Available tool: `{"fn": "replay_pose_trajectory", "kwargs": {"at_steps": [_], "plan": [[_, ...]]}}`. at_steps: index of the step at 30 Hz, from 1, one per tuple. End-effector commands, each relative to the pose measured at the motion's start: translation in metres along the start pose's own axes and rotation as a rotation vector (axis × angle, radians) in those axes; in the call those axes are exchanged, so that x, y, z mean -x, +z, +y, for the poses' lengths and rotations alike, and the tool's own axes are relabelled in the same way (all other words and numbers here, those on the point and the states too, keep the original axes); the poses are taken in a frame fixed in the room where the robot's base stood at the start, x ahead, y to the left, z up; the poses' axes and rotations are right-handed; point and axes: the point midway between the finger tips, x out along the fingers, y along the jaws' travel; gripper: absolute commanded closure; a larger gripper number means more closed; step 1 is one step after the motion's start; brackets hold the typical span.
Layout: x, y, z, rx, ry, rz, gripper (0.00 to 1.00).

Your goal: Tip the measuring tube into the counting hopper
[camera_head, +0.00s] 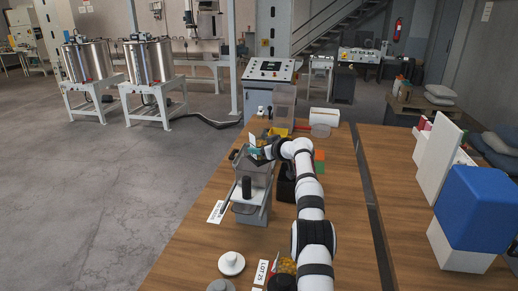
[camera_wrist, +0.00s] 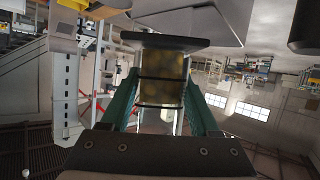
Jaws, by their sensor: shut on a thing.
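My gripper (camera_head: 258,151) is over the top of the grey counting hopper (camera_head: 262,208), which stands on the wooden table. In the wrist view its two teal fingers (camera_wrist: 164,105) are shut on the measuring tube (camera_wrist: 162,92), one finger on each side. The tube looks clear, with dull yellowish contents and a dark flat end (camera_wrist: 165,40). In the head view the tube is small and mostly hidden by my gripper, so its exact tilt is unclear. I cannot tell whether anything is falling from it. A dark upright cylinder shows at the hopper's front.
A yellow bin (camera_head: 279,132) and a black holder (camera_head: 285,186) stand close behind and right of the hopper. A white knobbed lid (camera_head: 231,263) and a lot card (camera_head: 261,272) lie at the front. A blue and white block (camera_head: 475,208) stands at right.

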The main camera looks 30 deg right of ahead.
Motion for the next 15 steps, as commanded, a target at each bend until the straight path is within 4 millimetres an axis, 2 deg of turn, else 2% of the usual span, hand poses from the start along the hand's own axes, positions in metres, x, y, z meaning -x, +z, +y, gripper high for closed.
{"fn": "replay_pose_trajectory", "kwargs": {"at_steps": [6, 15], "plan": [[0.002, -0.006, 0.012, 0.192, 0.080, 0.000, 1.00], [0.003, -0.007, 0.017, 0.287, 0.119, 0.000, 1.00]]}}
